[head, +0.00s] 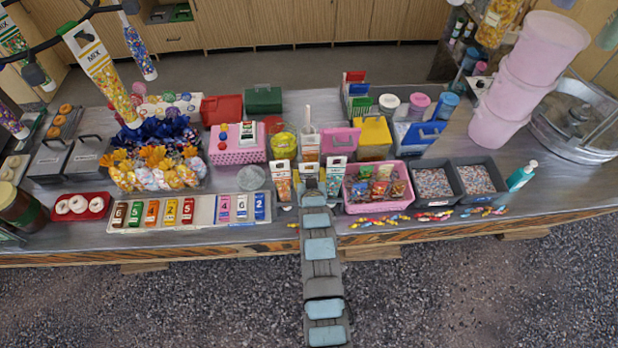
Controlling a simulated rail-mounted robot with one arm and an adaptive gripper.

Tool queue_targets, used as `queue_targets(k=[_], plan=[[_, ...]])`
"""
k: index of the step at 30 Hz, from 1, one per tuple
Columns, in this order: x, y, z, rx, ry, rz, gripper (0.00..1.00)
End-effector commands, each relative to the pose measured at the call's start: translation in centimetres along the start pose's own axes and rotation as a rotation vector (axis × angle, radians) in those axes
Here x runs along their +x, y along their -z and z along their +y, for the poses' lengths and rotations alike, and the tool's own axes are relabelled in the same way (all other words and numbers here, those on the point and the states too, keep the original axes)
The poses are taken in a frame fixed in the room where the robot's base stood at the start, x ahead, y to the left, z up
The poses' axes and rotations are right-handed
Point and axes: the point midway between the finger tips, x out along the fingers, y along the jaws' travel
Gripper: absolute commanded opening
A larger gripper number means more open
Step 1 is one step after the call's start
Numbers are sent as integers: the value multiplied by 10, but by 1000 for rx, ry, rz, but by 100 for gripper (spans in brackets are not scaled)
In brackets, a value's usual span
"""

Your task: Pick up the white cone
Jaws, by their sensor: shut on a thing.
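My arm reaches from the front edge to the middle of the counter, and my gripper (310,180) is at its far end. It is shut on a small white thing (308,167) just beyond the arm's tip, which fits the white cone. Its shape is mostly hidden by my gripper and is too small to make out clearly. A printed packet (281,181) stands close on the left of my gripper, and another printed packet (337,178) stands close on the right.
A pink basket (378,207) of packets is right of my gripper, with two grey bins (453,180) beyond it. A tray of numbered tiles (200,223) lies left. Loose sweets (375,221) lie along the front edge. Behind stand a yellow tub (283,141) and pink basket (237,156).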

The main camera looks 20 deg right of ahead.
Motion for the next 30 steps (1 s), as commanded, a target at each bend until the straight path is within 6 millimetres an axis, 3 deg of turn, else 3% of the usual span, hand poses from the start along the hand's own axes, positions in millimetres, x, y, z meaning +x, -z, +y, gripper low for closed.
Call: queue_targets(k=[19, 30], plan=[[-30, 75, 0, -1, 0, 8, 22], [-36, 87, 0, 0, 0, 1, 22]])
